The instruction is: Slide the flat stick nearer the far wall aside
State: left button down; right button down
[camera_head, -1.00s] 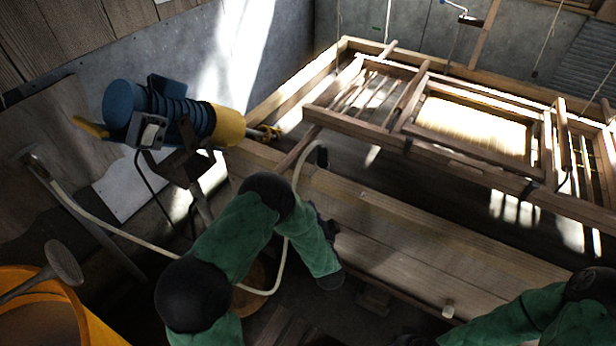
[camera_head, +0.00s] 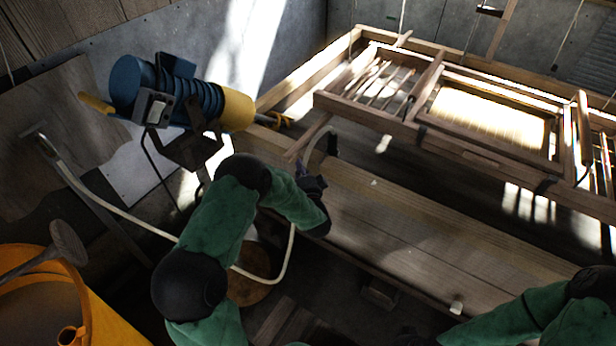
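A hanging wooden mould frame (camera_head: 385,122) with a pale screen (camera_head: 488,118) is over the long wooden vat. A narrow wooden stick (camera_head: 308,139) pokes out below the frame's left end, and what looks like its other end shows at the back rim. Its middle is hidden. I cannot tell for sure whether this is the flat stick meant.
A blue and yellow machine (camera_head: 172,92) stands left of the vat. A pale hose curves behind my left arm. An orange tub (camera_head: 100,318) is at bottom left. The vat's near boards (camera_head: 410,225) are mostly clear. Cords hang above the frame.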

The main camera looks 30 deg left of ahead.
pick_arm(q)
jog(key=shift+w+a, duration=0.1)
jog(key=shift+a, duration=0.55)
jog(key=shift+a, duration=0.1)
jog(key=w+a+b, duration=0.1)
jog(key=a, duration=1.2)
jog(key=shift+b, duration=0.3)
jog(key=shift+r, duration=0.1)
